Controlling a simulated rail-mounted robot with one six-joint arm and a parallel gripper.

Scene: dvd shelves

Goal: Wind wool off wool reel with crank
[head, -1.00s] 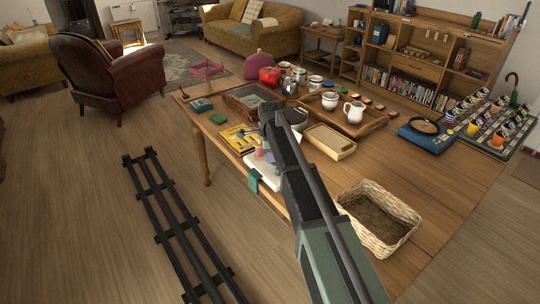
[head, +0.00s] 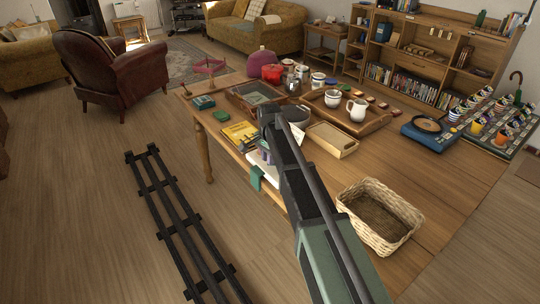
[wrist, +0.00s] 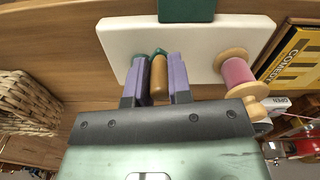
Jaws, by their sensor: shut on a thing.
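In the wrist view my gripper (wrist: 157,72) has its two purple fingers on either side of a brown wooden peg-like handle (wrist: 158,76), apparently the crank, and is shut on it. A green part shows at the handle's far end. The handle stands over a white board (wrist: 120,42) with a green clamp (wrist: 187,10) at its edge. A pink wool reel (wrist: 236,74) with wooden flanges stands on the board to the right of the fingers. In the head view my arm hides most of the board (head: 262,178), and the handle cannot be seen there.
A wicker basket (head: 380,216) stands at the table's near right. A yellow book (head: 240,133) lies beside the board, and a shallow wooden tray (head: 332,140) is beyond my arm. The far table holds mugs, jars and a game board. Black rails (head: 180,220) run along the floor.

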